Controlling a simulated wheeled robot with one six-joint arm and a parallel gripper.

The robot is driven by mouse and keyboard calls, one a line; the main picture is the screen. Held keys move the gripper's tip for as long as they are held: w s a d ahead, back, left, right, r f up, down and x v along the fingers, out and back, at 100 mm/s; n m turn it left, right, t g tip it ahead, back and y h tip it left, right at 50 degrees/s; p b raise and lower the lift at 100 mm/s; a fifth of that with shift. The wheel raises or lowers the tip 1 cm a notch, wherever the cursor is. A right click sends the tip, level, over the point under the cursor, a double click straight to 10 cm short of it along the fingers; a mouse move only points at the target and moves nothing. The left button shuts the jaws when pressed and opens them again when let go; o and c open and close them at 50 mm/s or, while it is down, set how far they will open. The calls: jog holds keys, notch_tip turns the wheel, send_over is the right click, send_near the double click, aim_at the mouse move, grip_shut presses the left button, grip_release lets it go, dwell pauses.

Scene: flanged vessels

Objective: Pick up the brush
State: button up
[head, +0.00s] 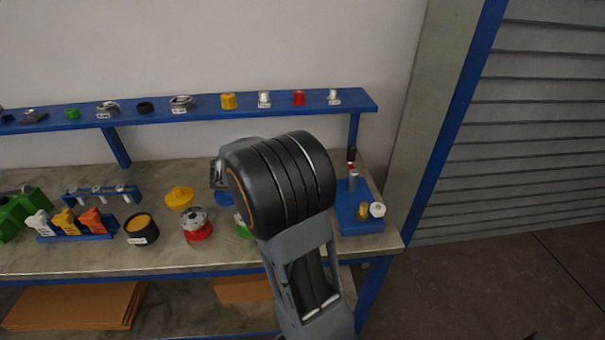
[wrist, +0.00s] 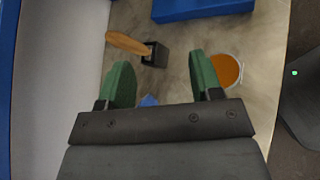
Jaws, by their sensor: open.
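A wooden, paddle-shaped handle (wrist: 128,43) shows in the wrist view, meeting a small black block (wrist: 155,54). It looks like the brush, but I cannot tell whether the block is its head or a holder. My gripper (wrist: 160,76) has two green fingers spread wide with nothing held between them. The handle and block lie beyond the fingertips, toward the left finger. In the head view my arm covers the middle right of the bench, and I cannot make out the brush or the fingers there.
A round orange-filled dish (wrist: 227,70) lies beyond the right finger. A small blue piece (wrist: 149,100) shows between the fingers. A blue tray (head: 349,214) stands at the bench's right end. A blue shelf (head: 210,110) with small parts runs behind. A black cup (head: 142,238) stands left.

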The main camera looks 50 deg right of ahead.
jog(key=w+d+n+h, duration=0.5)
jog(key=w+d+n, duration=0.1)
jog(key=d, duration=0.2)
notch_tip(320, 180, down, 9)
jog(key=t+p, duration=0.1)
jog(key=p, duration=0.1)
jog(key=d+p, duration=0.1)
jog(key=d, duration=0.7)
jog(key=shift+w+n+h+p, duration=0.15)
jog(key=shift+n+h+p, duration=0.25)
jog(key=shift+d, duration=0.1)
jog(key=c, duration=1)
notch_tip(320, 180, up, 10)
jog(key=b, duration=0.1)
jog(key=shift+b, duration=0.4)
